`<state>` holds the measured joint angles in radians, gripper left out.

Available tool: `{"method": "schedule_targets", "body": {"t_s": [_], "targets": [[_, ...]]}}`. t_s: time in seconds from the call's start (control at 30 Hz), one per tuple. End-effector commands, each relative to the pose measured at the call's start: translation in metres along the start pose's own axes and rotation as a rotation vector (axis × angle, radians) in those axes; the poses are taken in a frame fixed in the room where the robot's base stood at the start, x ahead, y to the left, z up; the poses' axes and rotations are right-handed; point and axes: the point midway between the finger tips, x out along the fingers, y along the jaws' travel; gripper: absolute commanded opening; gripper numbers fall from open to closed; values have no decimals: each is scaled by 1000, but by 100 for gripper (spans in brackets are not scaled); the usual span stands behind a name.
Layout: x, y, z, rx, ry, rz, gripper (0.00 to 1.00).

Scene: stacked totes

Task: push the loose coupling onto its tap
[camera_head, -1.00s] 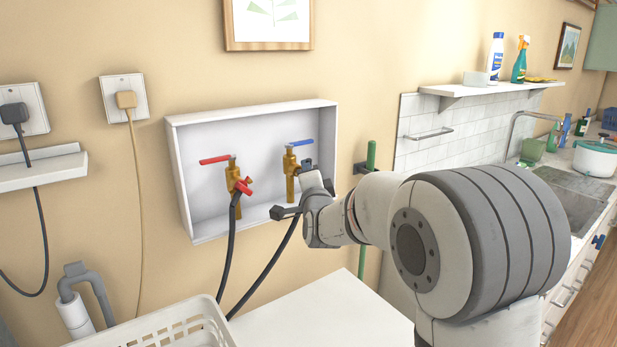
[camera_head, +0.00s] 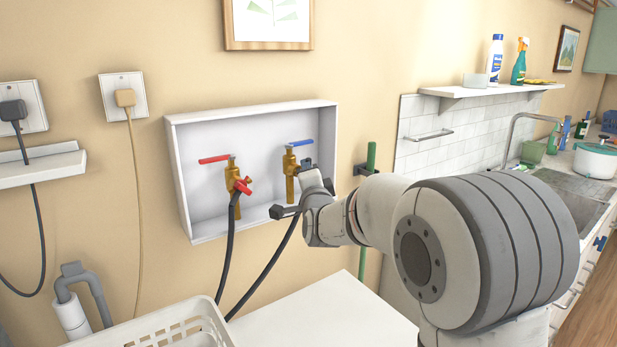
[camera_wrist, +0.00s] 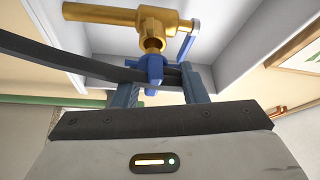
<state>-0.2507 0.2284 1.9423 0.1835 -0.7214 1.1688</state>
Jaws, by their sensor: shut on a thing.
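The blue-handled brass tap (camera_head: 291,173) is on the right in the white wall box. In the wrist view the brass tap (camera_wrist: 160,22) is at the top, its spout pointing towards my gripper. My gripper (camera_wrist: 158,82) is shut on the blue coupling (camera_wrist: 155,70) at the end of a dark hose (camera_wrist: 60,58). The coupling is right at the spout's end; I cannot tell how far it is on. In the head view my gripper (camera_head: 296,190) is in front of this tap and hides the coupling. The red-handled tap (camera_head: 232,185) has a red coupling (camera_head: 242,187) on it.
The white wall box (camera_head: 184,200) has raised rims around both taps. A white surface (camera_head: 325,312) and a white basket (camera_head: 185,325) are below. A green pole (camera_head: 371,155) in a dark wall clip stands just right of the box, near my arm.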

Motion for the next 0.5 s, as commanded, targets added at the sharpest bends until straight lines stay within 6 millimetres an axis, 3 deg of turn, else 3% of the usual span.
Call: {"method": "schedule_targets", "body": {"t_s": [0.5], "targets": [[12,0,6,0,0,0,3]]}}
